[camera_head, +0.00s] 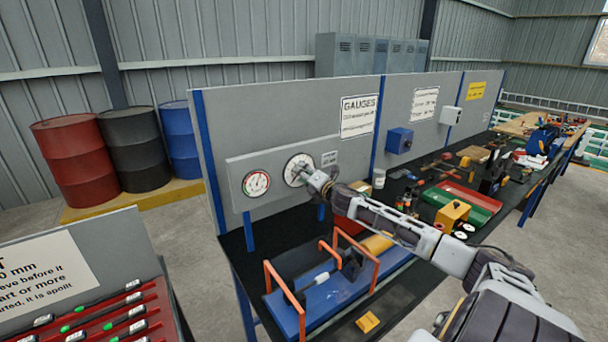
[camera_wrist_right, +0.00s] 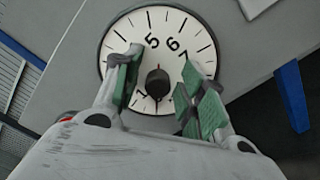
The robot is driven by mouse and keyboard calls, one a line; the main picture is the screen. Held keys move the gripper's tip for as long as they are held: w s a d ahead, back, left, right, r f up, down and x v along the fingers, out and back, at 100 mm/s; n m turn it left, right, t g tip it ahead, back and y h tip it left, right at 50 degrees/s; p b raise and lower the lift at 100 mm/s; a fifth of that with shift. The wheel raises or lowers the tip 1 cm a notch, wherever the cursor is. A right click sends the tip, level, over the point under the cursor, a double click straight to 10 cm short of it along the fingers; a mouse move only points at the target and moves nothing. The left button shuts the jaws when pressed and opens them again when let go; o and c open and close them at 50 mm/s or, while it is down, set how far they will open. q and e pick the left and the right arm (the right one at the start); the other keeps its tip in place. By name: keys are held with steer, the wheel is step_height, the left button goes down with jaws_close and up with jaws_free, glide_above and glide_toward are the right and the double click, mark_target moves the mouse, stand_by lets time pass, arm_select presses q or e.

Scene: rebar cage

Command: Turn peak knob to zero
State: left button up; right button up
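The white round gauge (camera_head: 297,165) with a dark rim is on the grey panel, partly covered by my right gripper (camera_head: 308,175). In the right wrist view its dial (camera_wrist_right: 150,22) shows the figures 5, 6 and 7. A dark knob (camera_wrist_right: 158,82) sits at its centre, with a small red mark near its top and a thin dark pointer running down. My right gripper (camera_wrist_right: 166,95) is open, its green-padded fingers on either side of the knob with gaps to it. The lower dial is partly hidden. My left gripper is not in view.
A second gauge (camera_head: 256,184) with a red rim is left of the white one. Below, a blue fixture with orange handles (camera_head: 287,290) stands on the black bench. A blue box (camera_head: 398,141) is on the panel to the right.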

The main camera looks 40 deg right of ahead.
steer(key=shift+s, duration=0.2)
stand_by(0.4)
steer(key=s+a, duration=0.1)
steer(key=s, duration=1)
steer(key=shift+s+a, duration=0.15)
steer(key=shift+s, duration=0.1)
stand_by(1.2)
stand_by(0.5)
steer(key=shift+s, duration=0.1)
